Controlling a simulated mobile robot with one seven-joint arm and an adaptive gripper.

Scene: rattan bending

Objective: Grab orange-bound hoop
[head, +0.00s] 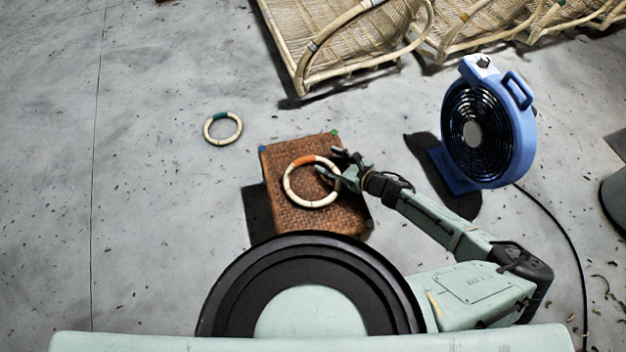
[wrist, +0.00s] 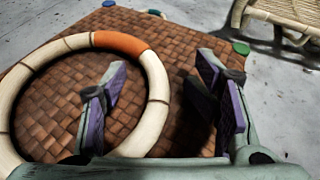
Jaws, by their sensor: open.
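The orange-bound hoop (head: 289,186) is a cream rattan ring with an orange wrapped section at its top. It lies on a brown woven box (head: 338,215). In the wrist view the hoop (wrist: 158,106) fills the left side, with its orange binding (wrist: 120,42) at the far top. My gripper (head: 328,163) is open at the hoop's right side. In the wrist view its two fingers (wrist: 160,90) are spread, one over the hoop's inside and one to the right outside, with the hoop's right rim between them. Nothing is clamped. I cannot tell the fingertips' exact height over the box.
A green-bound hoop (head: 223,128) lies on the grey floor left of the box. A blue fan (head: 490,128) stands to the right, with a cable along the floor. Rattan furniture (head: 350,45) lies at the back. The left floor is mostly clear.

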